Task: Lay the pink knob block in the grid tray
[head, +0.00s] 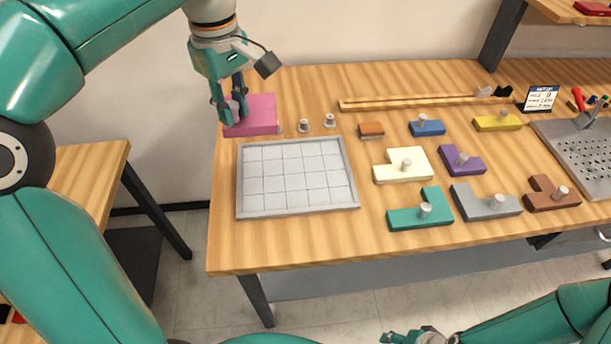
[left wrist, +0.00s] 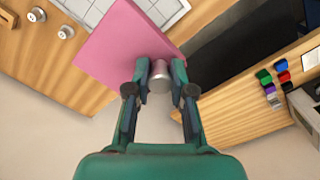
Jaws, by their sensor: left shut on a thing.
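The pink knob block (head: 258,113) is at the back left corner of the table, behind the grid tray. My left gripper (head: 235,112) is shut on its metal knob, which shows between the fingertips in the left wrist view (left wrist: 160,78). There the pink slab (left wrist: 122,45) reaches past the table edge and covers part of the tray. I cannot tell how high the block is above the table. The grey grid tray (head: 295,172) lies flat and empty at the table's left. My right gripper (head: 412,338) is partly cut off at the bottom edge; its fingers are unclear.
Two small metal knobs (head: 317,123) stand behind the tray. Several knob blocks, including a cream one (head: 402,165) and a green one (head: 420,209), lie right of the tray. A wooden rail (head: 425,103) runs along the back. A perforated plate (head: 590,155) is at far right.

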